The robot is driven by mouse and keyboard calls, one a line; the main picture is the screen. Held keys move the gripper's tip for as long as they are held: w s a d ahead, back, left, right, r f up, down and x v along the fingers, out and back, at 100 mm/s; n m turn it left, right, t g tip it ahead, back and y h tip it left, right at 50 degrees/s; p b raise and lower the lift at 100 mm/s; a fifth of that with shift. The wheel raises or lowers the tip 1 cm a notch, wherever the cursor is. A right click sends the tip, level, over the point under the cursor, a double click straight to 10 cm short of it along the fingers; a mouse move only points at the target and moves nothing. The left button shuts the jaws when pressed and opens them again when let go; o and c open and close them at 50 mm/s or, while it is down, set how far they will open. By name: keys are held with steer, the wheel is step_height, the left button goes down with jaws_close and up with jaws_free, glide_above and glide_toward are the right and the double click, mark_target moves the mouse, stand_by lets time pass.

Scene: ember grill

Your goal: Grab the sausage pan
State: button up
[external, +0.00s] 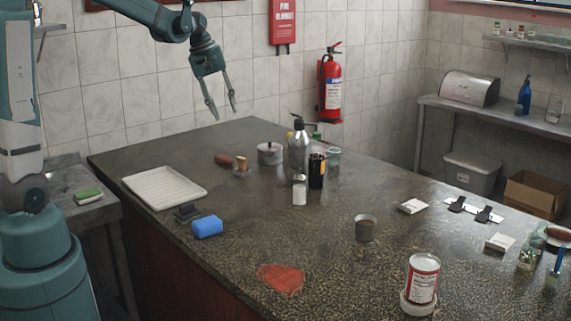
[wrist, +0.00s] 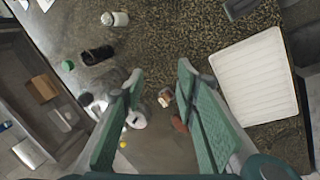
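A small grey metal pot (external: 270,153) stands near the back edge of the dark counter in the external view; I take it for the sausage pan but see no sausages in it. In the wrist view a pale round shape (wrist: 136,120) beside the left finger may be this pot, partly hidden. A reddish-brown, handle-like piece (external: 224,160) and a small brown block (external: 240,167) lie left of the pot. They also show between the fingers in the wrist view. My gripper (external: 224,112) is open and empty, above the counter's back edge, fingers pointing down.
A silver bottle (external: 298,150), a black canister (external: 317,171) and a white-topped shaker (external: 299,190) stand right of the pot. A white ribbed tray (external: 163,184) lies left, near a blue sponge (external: 207,227). The air around my gripper is clear.

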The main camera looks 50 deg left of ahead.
steer(key=w+a+f+n+g+h, duration=0.1)
steer(key=w+a+f+n, duration=0.3)
steer(key=w+a+f, duration=0.5)
steer(key=n+g+h, duration=0.1)
steer(key=n+h, duration=0.1)
steer(key=n, duration=0.2)
glide_toward(241, 158)
steer(key=x, duration=0.3)
steer(key=shift+w+a, duration=0.15)
steer(key=shift+w, duration=0.2)
steer(key=shift+f, duration=0.1)
steer(key=shift+x, duration=1.25)
steer(key=shift+p+x, duration=0.4)
steer(key=shift+x, duration=2.2)
steer(key=shift+s+a, duration=0.1)
steer(key=shift+s, duration=0.1)
steer(key=shift+c, duration=0.3)
jaws_close()
